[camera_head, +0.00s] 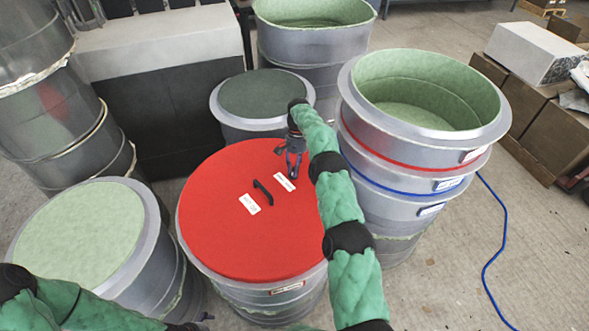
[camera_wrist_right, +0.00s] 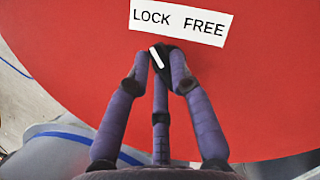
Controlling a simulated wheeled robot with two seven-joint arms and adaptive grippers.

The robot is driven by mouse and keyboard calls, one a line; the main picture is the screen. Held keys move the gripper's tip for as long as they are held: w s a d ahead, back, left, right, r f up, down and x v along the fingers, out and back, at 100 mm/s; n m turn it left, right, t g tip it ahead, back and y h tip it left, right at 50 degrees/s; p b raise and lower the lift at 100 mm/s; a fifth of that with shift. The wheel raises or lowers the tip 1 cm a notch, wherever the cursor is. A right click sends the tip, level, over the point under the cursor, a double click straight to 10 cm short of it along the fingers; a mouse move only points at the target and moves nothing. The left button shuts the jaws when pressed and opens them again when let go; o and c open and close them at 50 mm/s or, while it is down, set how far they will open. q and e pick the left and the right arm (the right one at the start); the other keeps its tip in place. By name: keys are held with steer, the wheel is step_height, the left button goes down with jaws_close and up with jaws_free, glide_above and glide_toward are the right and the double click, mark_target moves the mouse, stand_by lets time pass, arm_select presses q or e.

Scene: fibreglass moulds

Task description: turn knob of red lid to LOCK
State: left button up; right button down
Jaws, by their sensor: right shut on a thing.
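The red lid (camera_head: 225,200) lies on a grey drum-shaped mould in the middle of the head view and fills much of the right wrist view (camera_wrist_right: 75,60). My right gripper (camera_head: 289,160) reaches down to the lid's far right part. In the right wrist view its fingers (camera_wrist_right: 159,60) are closed around a small black knob (camera_wrist_right: 157,53). The knob's white pointer line tilts to the upper left, towards LOCK on the white LOCK FREE label (camera_wrist_right: 180,21). The fingers partly hide the knob. My left arm enters at the lower left of the head view; its gripper is out of view.
A black handle (camera_head: 263,191) and another white label (camera_head: 250,204) are on the lid. A tall stack of moulds (camera_head: 430,131) stands close on the right, and a green-topped mould (camera_head: 75,235) on the left. A blue hose (camera_head: 503,240) lies on open floor at right.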

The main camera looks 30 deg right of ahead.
steer(key=c, duration=1.1)
jaws_free()
step_height(320, 180, up, 10)
